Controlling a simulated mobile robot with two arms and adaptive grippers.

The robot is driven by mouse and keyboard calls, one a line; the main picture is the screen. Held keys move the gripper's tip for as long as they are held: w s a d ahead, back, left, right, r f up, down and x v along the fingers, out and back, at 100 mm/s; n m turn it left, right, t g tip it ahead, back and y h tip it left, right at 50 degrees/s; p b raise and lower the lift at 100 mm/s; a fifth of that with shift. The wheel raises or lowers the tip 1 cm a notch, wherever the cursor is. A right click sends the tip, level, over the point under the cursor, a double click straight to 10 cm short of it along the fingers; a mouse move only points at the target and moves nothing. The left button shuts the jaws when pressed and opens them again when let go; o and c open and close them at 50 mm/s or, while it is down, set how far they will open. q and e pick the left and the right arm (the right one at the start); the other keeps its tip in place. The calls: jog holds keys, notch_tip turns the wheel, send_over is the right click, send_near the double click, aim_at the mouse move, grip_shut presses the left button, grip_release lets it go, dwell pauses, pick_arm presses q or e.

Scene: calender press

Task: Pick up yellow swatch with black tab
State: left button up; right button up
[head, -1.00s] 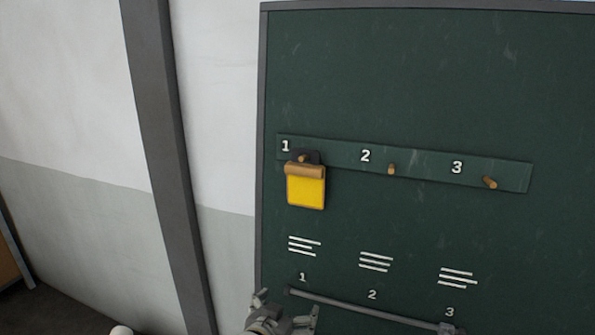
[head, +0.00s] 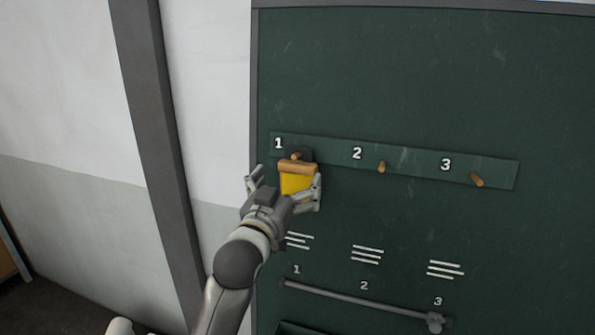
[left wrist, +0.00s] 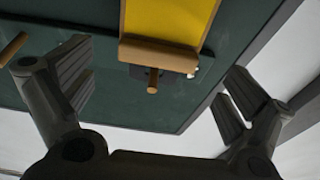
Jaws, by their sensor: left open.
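The yellow swatch (head: 293,184) hangs on the peg under number 1 on the green board. It has a wooden bar across its top and a black tab (head: 304,154) above the bar, around the peg. My left gripper (head: 283,183) is open in front of the swatch and hides its lower part. In the left wrist view the swatch (left wrist: 170,18) appears upside down, with its wooden bar (left wrist: 158,54) and the peg between the spread fingers (left wrist: 158,92). The fingers do not touch it there. My right gripper is not in view.
Bare pegs stick out under number 2 (head: 381,167) and number 3 (head: 477,180) on the same rail. A grey bar (head: 360,302) runs across the board lower down. A dark post (head: 160,150) stands against the wall at the left.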

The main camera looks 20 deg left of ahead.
aim_at(295, 174)
pick_arm(q)
jog(key=w+p, duration=0.2)
jog(key=w, duration=0.2)
jog(key=shift+w+d+f, duration=0.1)
jog(key=shift+w+d, duration=0.05)
jog(key=shift+w, duration=0.5)
jog(key=shift+c, duration=0.3)
jog(key=c, duration=0.9)
